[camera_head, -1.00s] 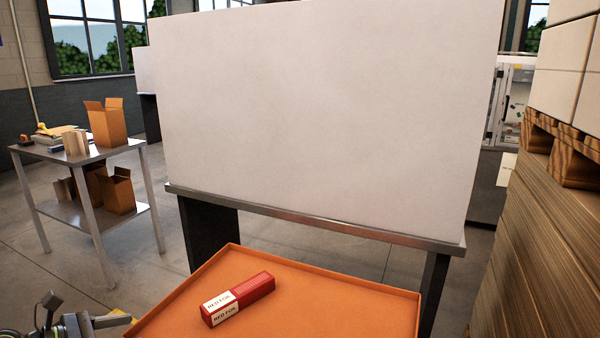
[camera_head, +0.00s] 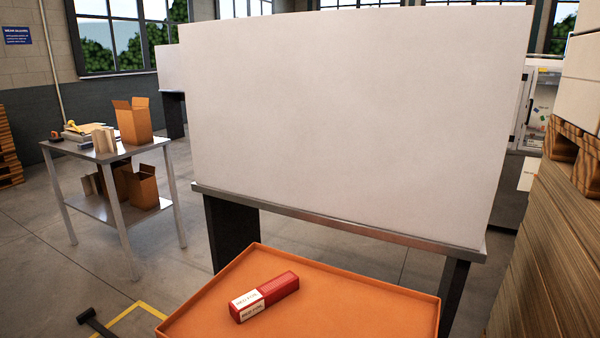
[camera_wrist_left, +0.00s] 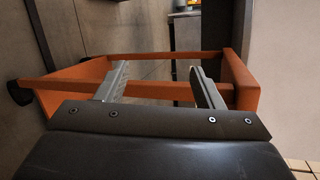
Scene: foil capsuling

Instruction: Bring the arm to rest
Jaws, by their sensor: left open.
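My left gripper (camera_wrist_left: 158,68) shows in the left wrist view with its two grey fingers apart and nothing between them. Behind the fingers is an orange frame (camera_wrist_left: 178,89) with dark wheels at the left; I see no contact between them. In the head view the left gripper's fingers are out of sight; a small dark part (camera_head: 88,314) shows at the lower left, and I cannot tell what it is. A red and white foil box (camera_head: 265,295) lies on the orange tray (camera_head: 350,283). My right gripper is in neither view.
A large white panel (camera_head: 350,120) stands on a metal-edged table (camera_head: 340,221) behind the tray. A metal side table (camera_head: 108,157) with cardboard boxes is at the left. Stacked boards (camera_head: 550,260) and a pallet (camera_head: 572,150) are at the right. Open floor lies at the left.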

